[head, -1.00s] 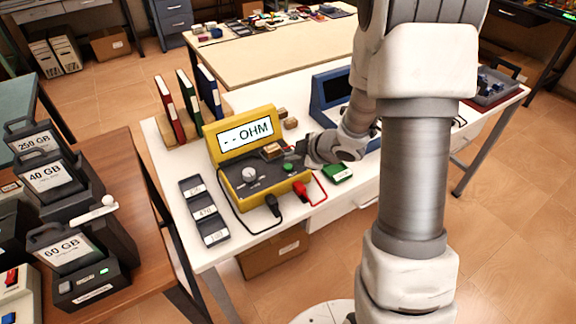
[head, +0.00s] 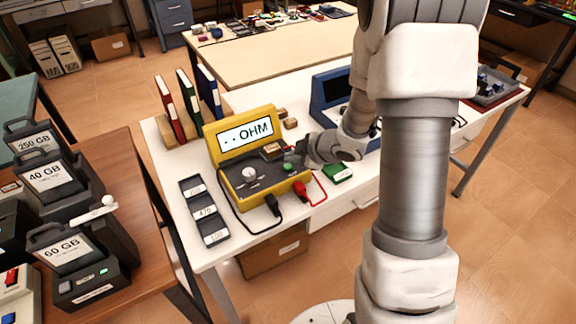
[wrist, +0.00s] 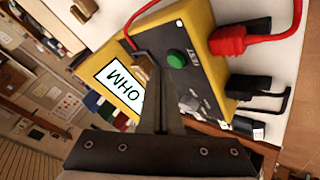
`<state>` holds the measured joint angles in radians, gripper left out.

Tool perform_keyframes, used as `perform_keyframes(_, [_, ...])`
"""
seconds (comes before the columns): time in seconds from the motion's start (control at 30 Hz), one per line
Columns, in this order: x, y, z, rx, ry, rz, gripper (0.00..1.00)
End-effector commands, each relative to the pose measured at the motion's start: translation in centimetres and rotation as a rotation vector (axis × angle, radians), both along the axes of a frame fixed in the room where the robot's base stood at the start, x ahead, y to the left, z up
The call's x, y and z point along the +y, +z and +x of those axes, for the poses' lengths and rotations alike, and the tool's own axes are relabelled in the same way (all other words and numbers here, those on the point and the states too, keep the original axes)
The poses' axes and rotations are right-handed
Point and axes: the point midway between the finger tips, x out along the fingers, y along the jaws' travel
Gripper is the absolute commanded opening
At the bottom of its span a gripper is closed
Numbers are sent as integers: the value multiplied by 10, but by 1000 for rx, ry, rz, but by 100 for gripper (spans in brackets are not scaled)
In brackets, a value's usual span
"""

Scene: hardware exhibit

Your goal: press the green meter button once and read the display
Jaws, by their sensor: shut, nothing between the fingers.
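The yellow meter (head: 222,177) stands on the white bench, and its lit display (head: 245,136) reads "- - OHM". The display also shows turned over in the wrist view (wrist: 122,88), with "OHM" readable. The green button (head: 288,167) is on the dark panel; the wrist view shows it clearly (wrist: 176,59), beside the word TEST. My gripper (head: 293,157) is shut and empty, just above the panel close to the button. In the wrist view my shut fingers (wrist: 150,65) lie left of the button, which looks uncovered. Contact cannot be told.
A brown block (head: 271,150) sits on the meter beside my fingers. Red (head: 300,188) and black (head: 272,204) plugs with leads are at its front edge. A green box (head: 337,173) lies to the right, and labelled grey pieces (head: 203,211) lie left. A blue device (head: 328,93) stands behind my wrist.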

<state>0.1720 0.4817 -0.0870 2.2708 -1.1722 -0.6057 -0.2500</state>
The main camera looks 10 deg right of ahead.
Motion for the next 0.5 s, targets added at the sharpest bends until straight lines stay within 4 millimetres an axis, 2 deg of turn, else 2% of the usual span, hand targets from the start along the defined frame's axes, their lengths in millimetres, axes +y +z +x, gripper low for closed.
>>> perform_keyframes(0.2, [0, -9, 0, 1, 1, 0, 0])
perform_keyframes(0.5, [0, -8, 0, 0, 0, 0, 0])
